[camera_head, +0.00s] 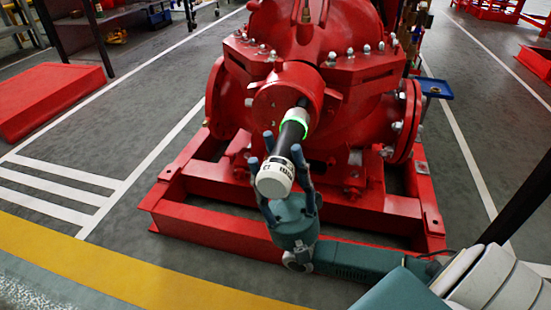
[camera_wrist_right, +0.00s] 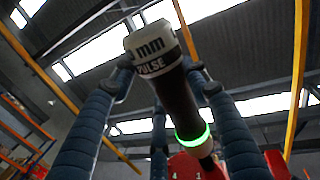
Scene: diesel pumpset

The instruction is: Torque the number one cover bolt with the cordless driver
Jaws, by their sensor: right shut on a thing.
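The cordless driver (camera_head: 287,150) has a black body, a white base and a lit green ring. My right gripper (camera_head: 276,158) is shut around its body, in front of the red pump (camera_head: 345,85). The driver slants up, its thin nose overlapping the round red end cover (camera_head: 275,104); I cannot tell whether it touches a bolt. The right wrist view shows the driver (camera_wrist_right: 172,95) between my dark fingers, with red metal beyond its nose. Silver bolts (camera_head: 350,52) line the pump's flange. My left gripper is not in view.
The pump stands on a red frame (camera_head: 215,225). A small blue tray (camera_head: 435,88) is at its right. A low red block (camera_head: 50,98) lies at the left. Grey floor with white lines and a yellow stripe (camera_head: 110,270) is clear at left.

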